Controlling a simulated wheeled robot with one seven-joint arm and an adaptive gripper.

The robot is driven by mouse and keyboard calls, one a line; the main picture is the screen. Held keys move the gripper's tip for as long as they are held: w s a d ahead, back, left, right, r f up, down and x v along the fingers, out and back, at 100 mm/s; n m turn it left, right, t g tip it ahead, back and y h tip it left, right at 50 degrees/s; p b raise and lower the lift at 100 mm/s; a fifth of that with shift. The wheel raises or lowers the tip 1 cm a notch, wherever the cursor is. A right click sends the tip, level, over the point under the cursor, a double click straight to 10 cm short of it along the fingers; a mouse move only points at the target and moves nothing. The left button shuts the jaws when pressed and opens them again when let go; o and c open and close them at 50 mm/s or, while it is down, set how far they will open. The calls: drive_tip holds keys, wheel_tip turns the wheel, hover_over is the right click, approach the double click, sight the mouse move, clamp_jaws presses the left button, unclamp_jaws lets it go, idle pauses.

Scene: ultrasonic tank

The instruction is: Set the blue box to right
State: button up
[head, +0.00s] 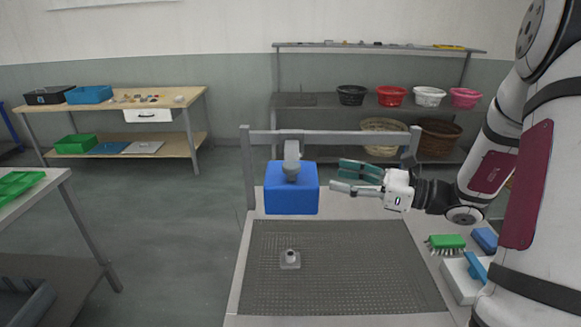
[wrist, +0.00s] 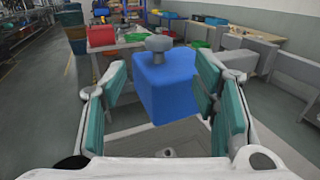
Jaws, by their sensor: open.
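In the wrist view the blue box (wrist: 168,88) appears ahead between the finger pads, with the grey piece (wrist: 158,44) on top. My gripper (head: 358,178) is open, its teal-padded fingers pointing left toward the box. A gap shows between the fingertips and the box in the head view. The box's underside is hidden.
A grey rail (head: 335,137) runs behind the box. A small grey fitting (head: 290,260) stands on the perforated floor (head: 350,285). A green brush (head: 446,242), a blue block (head: 484,239) and a white tray with a blue handle (head: 463,284) lie at the right.

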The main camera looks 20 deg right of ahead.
sight(293, 164)
drive_tip(key=p+x, duration=0.1)
drive_tip(key=x, duration=1.1)
drive_tip(key=shift+w+a, duration=0.15)
drive_tip(key=shift+a, duration=0.2)
clamp_jaws()
drive_tip(key=shift+d, duration=0.15)
